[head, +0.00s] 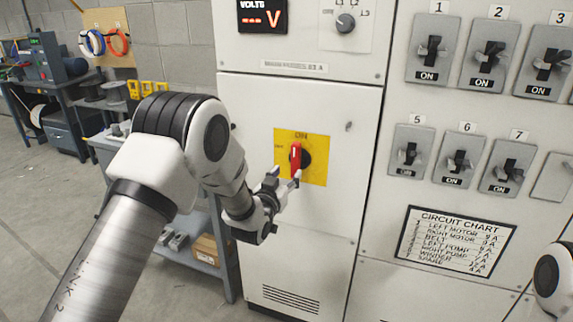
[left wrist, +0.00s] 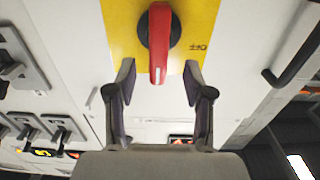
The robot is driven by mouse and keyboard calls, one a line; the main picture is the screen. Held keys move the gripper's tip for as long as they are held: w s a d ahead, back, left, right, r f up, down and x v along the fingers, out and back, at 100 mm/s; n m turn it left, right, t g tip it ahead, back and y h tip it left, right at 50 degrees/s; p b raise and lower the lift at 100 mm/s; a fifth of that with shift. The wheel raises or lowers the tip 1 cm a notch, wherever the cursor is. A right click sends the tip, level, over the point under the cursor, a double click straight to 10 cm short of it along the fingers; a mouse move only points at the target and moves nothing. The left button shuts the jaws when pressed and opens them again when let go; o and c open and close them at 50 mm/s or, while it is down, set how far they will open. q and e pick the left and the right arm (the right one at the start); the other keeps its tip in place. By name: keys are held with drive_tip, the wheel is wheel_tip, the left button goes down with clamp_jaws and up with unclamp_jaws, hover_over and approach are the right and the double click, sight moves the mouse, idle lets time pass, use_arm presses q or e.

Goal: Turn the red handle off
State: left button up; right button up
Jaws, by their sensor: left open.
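The red handle (head: 296,157) is on a black round base on a yellow plate (head: 317,172) on the cabinet's white door. It stands about upright, pointing to the word ON at the plate's top. My left gripper (head: 286,180) is in front of the plate, just below the handle. In the left wrist view the red handle (left wrist: 159,45) lies between and ahead of the open left fingers (left wrist: 158,85). The fingers look apart from it. My right gripper is out of view; part of my right arm shows at the right edge of the head view.
A volts display (head: 262,16) and a selector knob (head: 345,23) are above. A grey cart (head: 205,262) stands left of the cabinet, partly behind my left arm.

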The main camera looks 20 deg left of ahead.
sight(293, 165)
use_arm(q)
drive_tip(key=w+p, duration=0.1)
drive_tip(key=w, duration=0.6)
drive_tip(key=shift+d+f, duration=0.1)
drive_tip(key=shift+f, duration=0.05)
drive_tip(key=shift+w+d, duration=0.15)
drive_tip(key=shift+w, duration=0.1)
clamp_jaws()
